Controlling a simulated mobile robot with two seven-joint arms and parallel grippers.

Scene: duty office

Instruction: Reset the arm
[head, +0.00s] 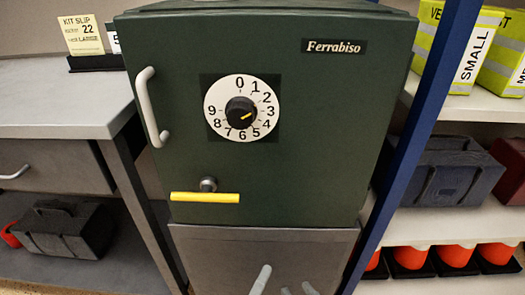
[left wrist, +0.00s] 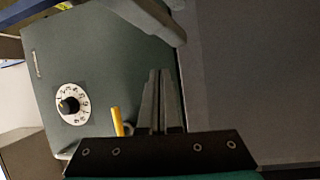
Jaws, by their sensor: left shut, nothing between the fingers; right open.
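My left gripper (head: 264,270) shows at the bottom of the head view, in front of the grey cabinet under the safe. Its fingers (left wrist: 160,75) are together and empty in the left wrist view. My right gripper (head: 297,288) is just right of it and lower, with two fingertips apart and nothing between them. Most of both grippers and the arms lie below the head view. The dark green safe (head: 300,150) is closed. Its white dial (head: 215,96) has a black knob, and its yellow lever (head: 205,197) lies level below. Neither gripper appears to touch the safe.
A grey cabinet (head: 220,255) stands under the safe. A desk (head: 50,95) is at the left, with a dark toolbox (head: 65,230) below. A blue post (head: 425,100) and shelves with boxes and orange cones stand at the right.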

